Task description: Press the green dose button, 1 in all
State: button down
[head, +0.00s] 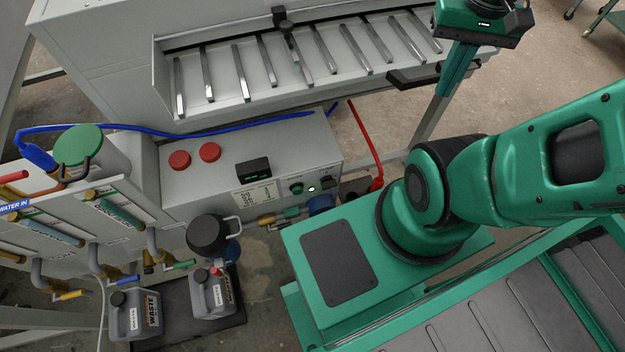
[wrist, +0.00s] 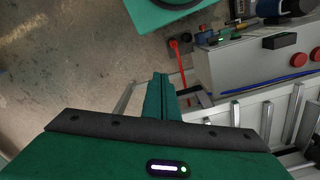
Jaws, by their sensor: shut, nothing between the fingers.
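The green dose button (head: 296,188) sits on the front face of a grey control box (head: 225,191) in the head view, between the black display and a small lit green lamp (head: 311,188). In the wrist view the control box (wrist: 240,70) is at the upper right, and the button is too small there to tell for certain. My gripper (head: 449,88) is at the upper right of the head view, well apart from the box. Its fingers are together and empty in the wrist view (wrist: 161,80).
Two red buttons (head: 195,156) and a black display (head: 253,168) are on the box top. A blue hose (head: 230,126) runs behind it, and a red cable (head: 365,140) hangs at its right. A slotted plate rack (head: 290,70) stands behind. Jugs (head: 137,315) stand below.

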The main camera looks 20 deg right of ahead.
aim_at(298, 189)
jog(key=z, duration=1.9)
jog(key=k, duration=1.65)
jog(key=u, duration=0.05)
